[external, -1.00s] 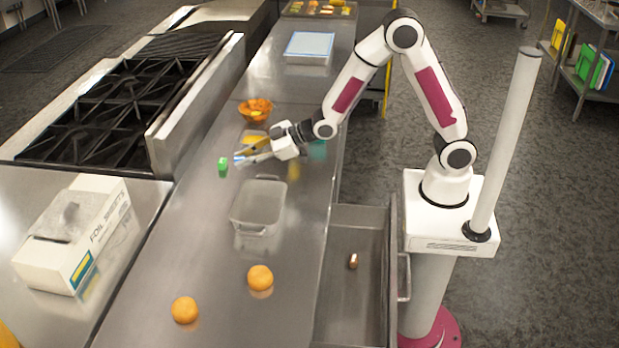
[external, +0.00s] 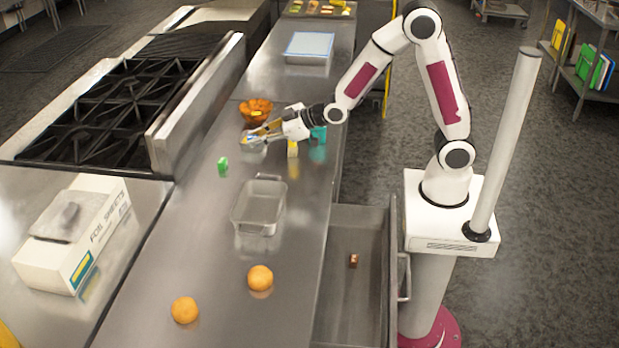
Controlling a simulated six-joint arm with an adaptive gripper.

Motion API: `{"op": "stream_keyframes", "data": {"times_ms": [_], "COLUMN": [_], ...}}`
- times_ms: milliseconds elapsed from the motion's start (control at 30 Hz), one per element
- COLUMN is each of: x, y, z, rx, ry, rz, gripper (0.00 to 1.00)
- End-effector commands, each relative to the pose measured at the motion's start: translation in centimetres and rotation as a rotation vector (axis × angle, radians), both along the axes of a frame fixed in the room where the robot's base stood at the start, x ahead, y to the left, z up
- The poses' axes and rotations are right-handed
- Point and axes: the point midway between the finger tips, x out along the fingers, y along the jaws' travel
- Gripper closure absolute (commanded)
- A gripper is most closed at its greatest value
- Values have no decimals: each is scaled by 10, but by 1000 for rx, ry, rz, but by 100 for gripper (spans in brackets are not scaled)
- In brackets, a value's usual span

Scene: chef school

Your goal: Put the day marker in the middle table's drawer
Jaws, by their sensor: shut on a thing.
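My gripper (external: 257,136) is over the far part of the steel table, just in front of the orange bowl. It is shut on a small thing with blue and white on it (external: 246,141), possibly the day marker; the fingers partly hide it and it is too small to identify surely. The table's drawer (external: 338,302) is pulled open at the near right, below the table top. A small brown item (external: 353,261) lies in it.
A yellow item (external: 293,148) and a teal item (external: 318,135) stand near my wrist. The orange bowl (external: 255,111) is behind. Two oranges (external: 260,278) (external: 185,310) lie nearer.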

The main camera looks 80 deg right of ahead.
Motion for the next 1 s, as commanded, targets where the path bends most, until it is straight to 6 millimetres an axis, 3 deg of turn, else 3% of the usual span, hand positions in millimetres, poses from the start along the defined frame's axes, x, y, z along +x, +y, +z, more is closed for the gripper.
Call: {"op": "stream_keyframes", "data": {"times_ms": [300, 467, 1000], "x": [0, 0, -3], "y": [2, 21, 133], "z": [0, -1, -5], "rx": [8, 24, 66], "ry": [1, 4, 17], "rz": [4, 36, 200], "gripper": [97, 97, 97]}}
